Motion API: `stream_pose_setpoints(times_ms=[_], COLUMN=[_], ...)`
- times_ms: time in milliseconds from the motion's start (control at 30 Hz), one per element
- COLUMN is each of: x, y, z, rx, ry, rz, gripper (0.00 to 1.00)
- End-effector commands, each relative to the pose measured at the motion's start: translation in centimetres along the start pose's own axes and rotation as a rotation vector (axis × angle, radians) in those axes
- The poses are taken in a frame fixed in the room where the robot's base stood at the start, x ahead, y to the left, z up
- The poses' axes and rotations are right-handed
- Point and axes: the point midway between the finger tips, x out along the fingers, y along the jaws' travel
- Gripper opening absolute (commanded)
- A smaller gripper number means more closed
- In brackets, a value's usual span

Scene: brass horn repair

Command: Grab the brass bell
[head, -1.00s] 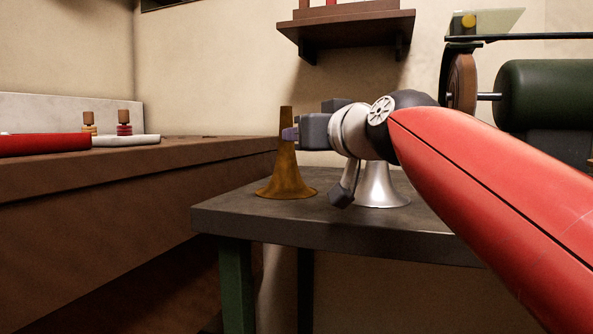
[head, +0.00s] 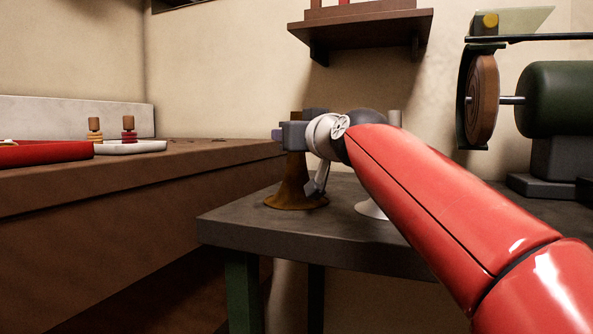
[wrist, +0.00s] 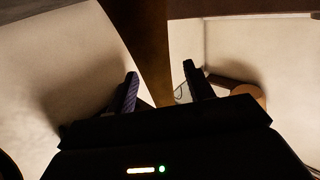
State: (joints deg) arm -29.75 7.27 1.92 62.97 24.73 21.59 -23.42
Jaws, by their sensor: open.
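The brass bell (head: 290,187) stands upright, flared end down, on the dark grey table in the head view; my gripper partly hides its narrow neck. My gripper (head: 278,133) is at the height of the neck, in front of it. In the wrist view, the dark brown bell (wrist: 148,45) runs down between the two spread fingers of my gripper (wrist: 160,82). There seems to be a gap on each side, and the fingers are not closed on it. A silver bell (head: 368,210) stands to the right, mostly hidden behind my arm.
The dark table (head: 240,222) has a bare front left corner. A brown workbench (head: 200,160) at left holds a red tray (head: 45,153) and a white dish (head: 130,147) with spools. A wall shelf (head: 365,30) hangs above; a grinder wheel (head: 481,100) stands at right.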

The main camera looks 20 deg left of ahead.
Motion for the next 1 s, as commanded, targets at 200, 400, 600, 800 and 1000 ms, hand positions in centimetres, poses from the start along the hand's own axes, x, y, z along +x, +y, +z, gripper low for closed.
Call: stream_pose_setpoints(times_ms=[200,400,600,800,1000], x=[0.0,-0.1,-0.1,-0.1,-0.1], y=[0.0,0.0,0.0,0.0,0.0], z=[0.0,0.0,-0.1,-0.1,-1.4], rx=[0.0,0.0,0.0,0.0,-0.001], ry=[0.0,0.0,0.001,0.001,0.002], rz=[0.0,0.0,0.0,0.0,0.0], gripper=[0.35,0.09,0.0,0.0,0.0])
